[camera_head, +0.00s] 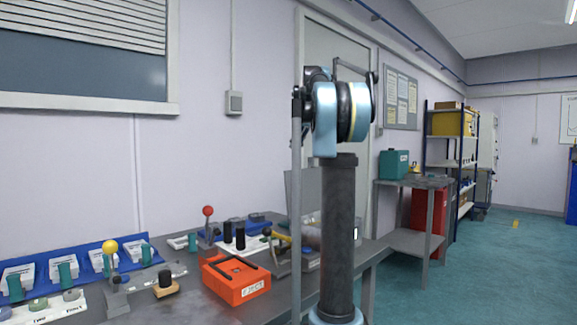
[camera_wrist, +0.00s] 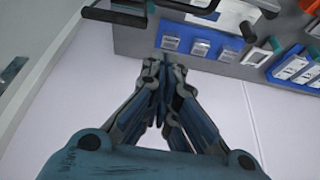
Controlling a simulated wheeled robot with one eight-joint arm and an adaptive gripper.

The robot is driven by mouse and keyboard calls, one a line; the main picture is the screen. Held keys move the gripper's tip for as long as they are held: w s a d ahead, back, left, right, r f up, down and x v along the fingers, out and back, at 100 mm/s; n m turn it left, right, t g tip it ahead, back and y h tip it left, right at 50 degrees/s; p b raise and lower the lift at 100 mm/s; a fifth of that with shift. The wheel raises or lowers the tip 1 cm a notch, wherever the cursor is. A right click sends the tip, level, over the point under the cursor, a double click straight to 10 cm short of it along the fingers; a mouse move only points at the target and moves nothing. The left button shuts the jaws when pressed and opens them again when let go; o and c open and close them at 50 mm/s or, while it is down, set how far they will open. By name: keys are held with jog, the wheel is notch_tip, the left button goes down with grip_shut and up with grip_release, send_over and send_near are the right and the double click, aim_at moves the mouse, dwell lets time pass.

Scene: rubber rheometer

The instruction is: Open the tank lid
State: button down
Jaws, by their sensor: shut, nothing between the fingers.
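My gripper (camera_wrist: 163,75) points away from the wrist camera in the wrist view, its blue fingers drawn together at the tips with nothing between them. In the head view my arm covers the middle, and the gripper cannot be made out. A pale grey upright plate (camera_head: 310,190) and a clear-sided box (camera_head: 311,232) show partly behind my arm. I cannot tell for sure whether these are the tank and its lid.
The bench at left holds an orange box (camera_head: 236,278), a red-knobbed lever (camera_head: 208,211) and a yellow-knobbed lever (camera_head: 110,247). A second grey table (camera_head: 415,183) with a green case (camera_head: 393,164) stands behind at right. Black handles (camera_wrist: 118,14) stick out above the grey panel. The floor (camera_head: 470,275) at right is clear.

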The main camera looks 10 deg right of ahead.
jog(key=a+x, duration=0.1)
jog(key=x, duration=1)
jog(key=s+d, duration=0.2)
jog(key=s, duration=0.1)
jog(key=shift+s+d+r, duration=0.3)
jog(key=shift+d+r, duration=0.05)
jog(key=shift+r, duration=0.05)
